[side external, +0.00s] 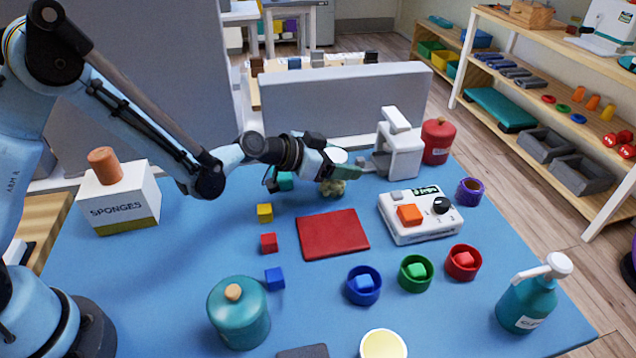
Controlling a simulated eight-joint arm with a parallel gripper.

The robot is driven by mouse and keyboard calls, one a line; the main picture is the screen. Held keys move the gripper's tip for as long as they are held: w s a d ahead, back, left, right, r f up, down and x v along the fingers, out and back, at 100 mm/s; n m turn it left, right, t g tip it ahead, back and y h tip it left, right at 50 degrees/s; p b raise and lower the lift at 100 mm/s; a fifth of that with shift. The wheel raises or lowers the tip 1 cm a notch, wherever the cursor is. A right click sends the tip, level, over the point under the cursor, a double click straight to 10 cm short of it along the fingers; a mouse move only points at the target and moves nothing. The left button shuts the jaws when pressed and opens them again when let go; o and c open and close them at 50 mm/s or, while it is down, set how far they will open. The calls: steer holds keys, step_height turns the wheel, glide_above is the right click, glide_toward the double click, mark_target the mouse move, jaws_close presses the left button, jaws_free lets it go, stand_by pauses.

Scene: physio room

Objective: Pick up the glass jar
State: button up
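A small clear jar (332,187) with a pale lid (338,156) and yellowish contents stands toward the back of the blue table; it looks like the glass jar. My gripper (318,176) is low at this jar, reaching in from the left. One greenish finger crosses in front of the jar's upper part, and another teal finger part shows to its left. The fingers hide part of the jar. I cannot tell whether they touch it or are closed on it. The jar looks upright, and its base appears to be at the table surface.
A white device (399,150) stands close right of my gripper, with a red canister (438,141) beyond. A grey panel (345,108) stands behind. A red mat (333,234), small cubes and a control box (420,214) lie in front. A teal canister (238,312) is near the front.

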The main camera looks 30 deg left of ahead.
steer(key=c, duration=0.7)
